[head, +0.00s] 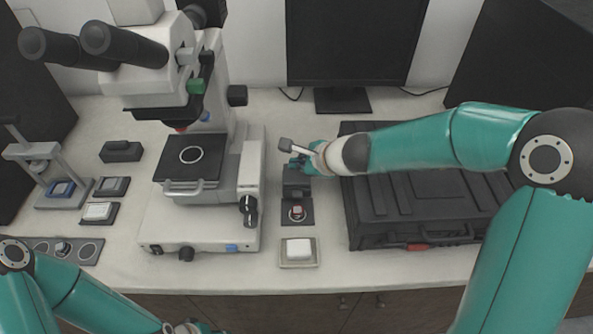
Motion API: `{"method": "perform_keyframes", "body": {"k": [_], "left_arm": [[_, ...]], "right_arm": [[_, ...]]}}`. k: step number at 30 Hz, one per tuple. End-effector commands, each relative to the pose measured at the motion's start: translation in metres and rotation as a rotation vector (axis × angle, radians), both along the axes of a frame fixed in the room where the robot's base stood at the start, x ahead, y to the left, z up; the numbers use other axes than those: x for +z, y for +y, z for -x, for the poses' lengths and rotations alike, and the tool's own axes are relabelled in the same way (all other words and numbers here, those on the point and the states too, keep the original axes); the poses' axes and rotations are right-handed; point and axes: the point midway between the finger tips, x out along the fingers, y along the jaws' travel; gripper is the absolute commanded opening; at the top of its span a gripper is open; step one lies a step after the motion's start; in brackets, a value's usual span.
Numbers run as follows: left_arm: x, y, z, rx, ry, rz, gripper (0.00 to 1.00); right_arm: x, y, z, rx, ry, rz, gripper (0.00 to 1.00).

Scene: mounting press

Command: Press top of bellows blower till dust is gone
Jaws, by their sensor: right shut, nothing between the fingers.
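The bellows blower looks to be the small dark unit (295,188) right of the microscope, with a flat dark base in front. On that base sits a small round piece with a red centre (297,211). Whether dust lies on it is too small to tell. My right gripper (291,156) is shut and empty at the rear top of the unit. It hides part of the unit's top, and I cannot tell whether it touches. My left gripper (190,328) barely shows at the bottom edge, and its fingers are cut off.
A large white microscope (215,215) stands to the left. A black case (415,205) lies to the right, under my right arm. A small tray with a white block (298,249) is in front. A monitor (345,45) stands behind. Small blocks and a press (60,180) are far left.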

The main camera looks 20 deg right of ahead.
Motion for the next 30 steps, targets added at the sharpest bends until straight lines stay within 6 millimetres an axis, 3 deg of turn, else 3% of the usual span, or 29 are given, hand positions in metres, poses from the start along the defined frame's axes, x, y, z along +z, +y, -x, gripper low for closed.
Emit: {"method": "perform_keyframes", "body": {"k": [5,18,30], "left_arm": [[0.006,0.0,0.0,0.0,0.0,0.0,0.4],[0.048,0.0,0.0,0.0,0.0,0.0,0.4],[0.049,0.0,0.0,0.0,0.0,0.0,0.4]], "right_arm": [[0.006,0.0,0.0,-0.001,-0.001,0.0,0.0],[0.049,0.0,0.0,0.0,-0.001,0.001,0.0],[0.05,0.0,0.0,-0.001,-0.001,0.0,0.0]]}}
